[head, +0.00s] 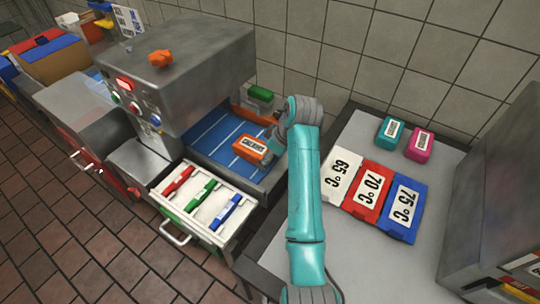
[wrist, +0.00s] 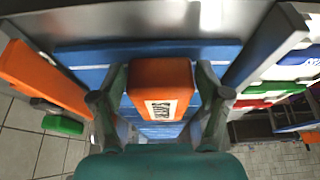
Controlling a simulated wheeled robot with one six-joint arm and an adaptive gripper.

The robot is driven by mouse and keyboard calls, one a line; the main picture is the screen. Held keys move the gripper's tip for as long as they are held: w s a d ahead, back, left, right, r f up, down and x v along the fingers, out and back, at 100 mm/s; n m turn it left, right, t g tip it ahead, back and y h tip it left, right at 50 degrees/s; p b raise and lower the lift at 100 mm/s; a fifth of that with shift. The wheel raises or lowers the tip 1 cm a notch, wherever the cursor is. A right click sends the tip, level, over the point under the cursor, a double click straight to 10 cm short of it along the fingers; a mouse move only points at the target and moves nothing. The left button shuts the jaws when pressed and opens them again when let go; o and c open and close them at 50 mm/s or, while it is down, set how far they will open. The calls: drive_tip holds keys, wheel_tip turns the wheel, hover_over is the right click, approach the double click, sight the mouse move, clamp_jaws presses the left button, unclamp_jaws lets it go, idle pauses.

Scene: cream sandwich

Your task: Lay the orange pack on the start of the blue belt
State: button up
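The orange pack (head: 251,148), with a white printed label, is at the near right part of the blue belt (head: 214,140), beside the mouth of the steel machine. My gripper (head: 277,138) reaches it from the right. In the wrist view the orange pack (wrist: 160,78) sits between the two fingers of my gripper (wrist: 161,92). The fingers press close on both its sides, so the gripper looks shut on it. Blue belt (wrist: 150,55) with pale cross lines shows behind and beneath it. I cannot tell whether the pack touches the belt.
An open drawer (head: 217,238) with red, green and blue bars stands in front of the belt. The steel machine (head: 190,65) rises left. A green block (head: 261,93) is behind the belt. Temperature cards and teal (head: 390,130) and pink (head: 419,143) packs lie on the right table.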

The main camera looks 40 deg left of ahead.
drive_tip(key=shift+o, duration=1.1)
drive_tip(key=v, duration=0.7)
drive_tip(key=shift+r, duration=0.25)
drive_tip(key=shift+s+d, duration=0.1)
